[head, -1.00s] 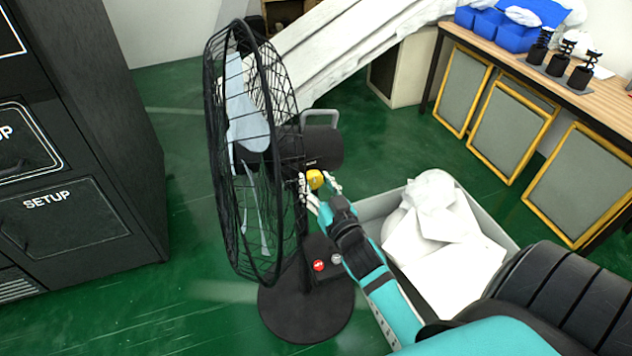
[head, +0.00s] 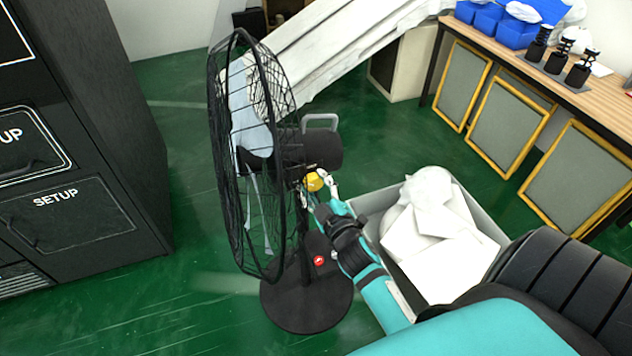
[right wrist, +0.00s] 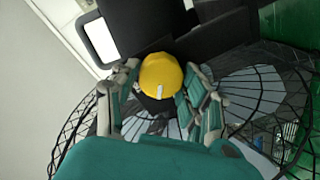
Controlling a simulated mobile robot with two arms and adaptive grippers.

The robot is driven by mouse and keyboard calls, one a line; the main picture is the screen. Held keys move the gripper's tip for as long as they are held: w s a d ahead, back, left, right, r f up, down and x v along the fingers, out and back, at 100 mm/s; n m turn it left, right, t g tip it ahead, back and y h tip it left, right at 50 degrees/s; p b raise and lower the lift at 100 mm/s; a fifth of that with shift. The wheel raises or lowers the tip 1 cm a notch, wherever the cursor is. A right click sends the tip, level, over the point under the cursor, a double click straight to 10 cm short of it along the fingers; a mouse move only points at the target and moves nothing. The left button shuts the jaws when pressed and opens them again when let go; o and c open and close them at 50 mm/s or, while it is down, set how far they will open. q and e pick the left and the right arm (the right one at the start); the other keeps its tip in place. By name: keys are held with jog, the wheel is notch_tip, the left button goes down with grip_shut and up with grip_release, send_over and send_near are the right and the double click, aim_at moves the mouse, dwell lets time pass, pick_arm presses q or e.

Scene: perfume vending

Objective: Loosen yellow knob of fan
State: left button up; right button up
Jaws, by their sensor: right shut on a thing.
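The black fan (head: 245,150) stands upright on its round base (head: 306,300) in the middle of the head view. Its yellow knob (head: 313,182) sits below the motor housing, at the top of the pole. My right gripper (head: 317,187) is at the knob, its fingers on either side and shut on it. In the right wrist view the yellow knob (right wrist: 160,76) shows between the two fingers, with a small white mark on its face. The exact finger contact is partly hidden. My left gripper is not in view.
A grey bin (head: 375,203) with white items stands right of the fan. A black cabinet (head: 85,200) marked SETUP is at the left. A wooden table (head: 600,98) with blue bins is at the upper right. Green floor is clear between cabinet and fan.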

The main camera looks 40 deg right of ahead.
jog(key=n, duration=0.3)
jog(key=shift+n, duration=1.9)
jog(key=o, duration=1.2)
jog(key=shift+a+h, duration=0.1)
jog(key=shift+h, duration=0.2)
jog(key=v, duration=0.7)
jog(key=shift+s, duration=0.2)
